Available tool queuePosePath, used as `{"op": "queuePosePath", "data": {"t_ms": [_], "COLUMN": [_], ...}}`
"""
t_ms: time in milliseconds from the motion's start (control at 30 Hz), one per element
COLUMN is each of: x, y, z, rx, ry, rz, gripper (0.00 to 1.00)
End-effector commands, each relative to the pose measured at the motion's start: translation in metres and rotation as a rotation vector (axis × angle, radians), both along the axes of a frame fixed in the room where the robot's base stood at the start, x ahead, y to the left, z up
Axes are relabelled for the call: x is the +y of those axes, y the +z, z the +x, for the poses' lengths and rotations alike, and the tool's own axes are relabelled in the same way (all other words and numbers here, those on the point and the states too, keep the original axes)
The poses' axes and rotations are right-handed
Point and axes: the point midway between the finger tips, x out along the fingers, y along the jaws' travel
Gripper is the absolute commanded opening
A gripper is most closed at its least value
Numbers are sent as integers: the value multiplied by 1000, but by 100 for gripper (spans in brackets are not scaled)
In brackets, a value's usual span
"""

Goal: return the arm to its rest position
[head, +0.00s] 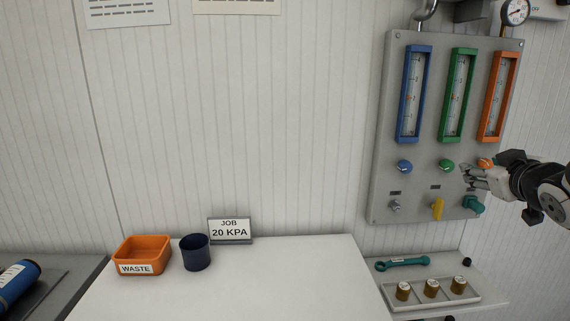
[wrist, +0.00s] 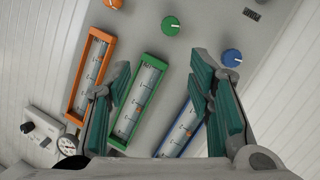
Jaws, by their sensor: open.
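My gripper (head: 470,174) is at the right in the head view, in front of the grey wall panel (head: 375,190), near the orange knob (head: 486,162) and partly covering it. In the wrist view my gripper (wrist: 162,75) shows its two green-padded fingers spread apart with nothing between them. Behind the fingers are the orange gauge (wrist: 88,75), the green gauge (wrist: 135,105) and the blue gauge (wrist: 180,130). I cannot tell whether a finger touches the panel.
The panel also has a blue knob (head: 404,166), a green knob (head: 446,165) and a yellow valve handle (head: 438,208). Below, a shelf holds a teal wrench (head: 402,263) and a tray (head: 472,301) with brown-capped pieces. An orange waste bin (head: 142,268), a dark cup (head: 195,252) and a job sign (head: 230,231) stand on the white table (head: 280,285).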

Motion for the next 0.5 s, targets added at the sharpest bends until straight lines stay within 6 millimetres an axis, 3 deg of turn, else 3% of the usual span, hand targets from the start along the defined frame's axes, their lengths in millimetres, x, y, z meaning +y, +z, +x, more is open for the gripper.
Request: {"op": "queuePosePath", "data": {"t_ms": [33, 267, 500], "x": [14, 75, 159], "y": [14, 20, 9], "z": [-14, -87, -197], "rx": [32, 253, 548], "ry": [-28, -133, -148], "rz": [27, 189, 358], "gripper": [48, 48, 48]}}
